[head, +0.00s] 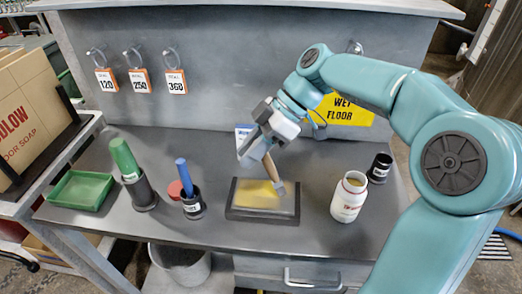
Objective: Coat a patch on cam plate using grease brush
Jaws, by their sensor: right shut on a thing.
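The cam plate (226,207) is a dark-framed flat plate with a grey top, lying on the bench near its front middle. A yellowish patch (252,196) covers much of its top. My right gripper (259,150) is shut on the wooden handle of the grease brush (269,166). The brush tilts down to the right, and its pale tip is over the right part of the plate, at or very near the surface; I cannot tell whether it touches. A white jar (345,205) with a yellowish top stands right of the plate. My left gripper is out of view.
Left of the plate stand a dark cup (192,210) with a blue-handled tool, a dark holder (143,196) with a green-handled tool, and a green tray (80,192). A black container (379,168) stands behind the jar. A yellow sign (348,108) and tags are at the back panel.

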